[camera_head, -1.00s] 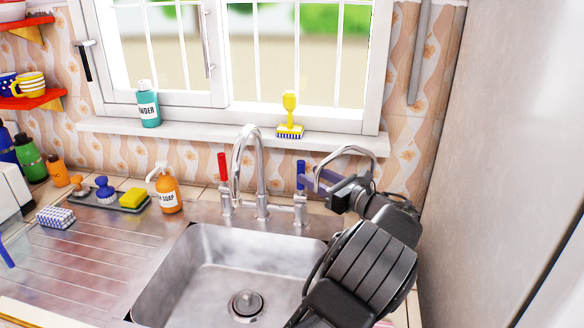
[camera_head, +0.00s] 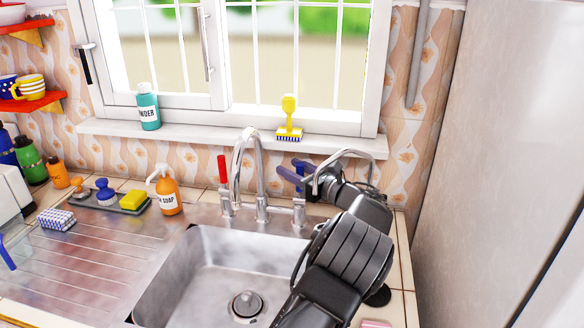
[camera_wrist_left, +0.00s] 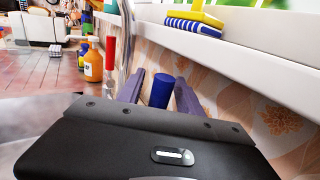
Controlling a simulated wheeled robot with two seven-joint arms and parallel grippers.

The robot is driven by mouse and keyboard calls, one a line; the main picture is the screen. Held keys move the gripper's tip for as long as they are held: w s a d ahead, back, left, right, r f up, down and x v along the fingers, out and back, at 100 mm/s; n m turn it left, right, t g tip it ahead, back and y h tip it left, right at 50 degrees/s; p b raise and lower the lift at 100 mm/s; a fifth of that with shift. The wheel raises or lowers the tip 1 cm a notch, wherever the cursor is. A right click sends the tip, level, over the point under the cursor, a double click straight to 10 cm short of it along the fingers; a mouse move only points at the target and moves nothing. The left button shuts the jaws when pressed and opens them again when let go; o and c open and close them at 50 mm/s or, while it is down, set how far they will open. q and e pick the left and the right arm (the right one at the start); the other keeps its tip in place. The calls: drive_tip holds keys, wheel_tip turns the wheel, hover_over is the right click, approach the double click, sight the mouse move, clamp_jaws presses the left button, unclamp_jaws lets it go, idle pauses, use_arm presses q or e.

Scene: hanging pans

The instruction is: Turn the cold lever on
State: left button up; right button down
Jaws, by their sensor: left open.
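The blue cold lever (camera_wrist_left: 160,91) stands upright between the two purple fingers of my left gripper in the left wrist view. My left gripper (camera_head: 293,173) is open around the lever, with a finger on each side. I cannot tell whether either finger touches it. In the head view, the fingers overlap the lever and partly hide it; its metal base (camera_head: 299,211) shows below. The red lever (camera_head: 222,168) stands upright left of the curved metal tap (camera_head: 240,165). My right gripper is not in view.
The steel sink (camera_head: 212,262) lies below the tap. The window sill (camera_head: 200,132) runs behind, holding a yellow brush (camera_head: 289,115) and a teal bottle (camera_head: 148,106). An orange soap bottle (camera_head: 167,192) stands left of the tap. A pale wall (camera_head: 490,150) closes the right side.

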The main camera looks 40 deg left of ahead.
use_arm(q)
drive_tip(key=shift+a, duration=0.1)
drive_tip(key=shift+c, duration=0.4)
clamp_jaws()
idle(1.0)
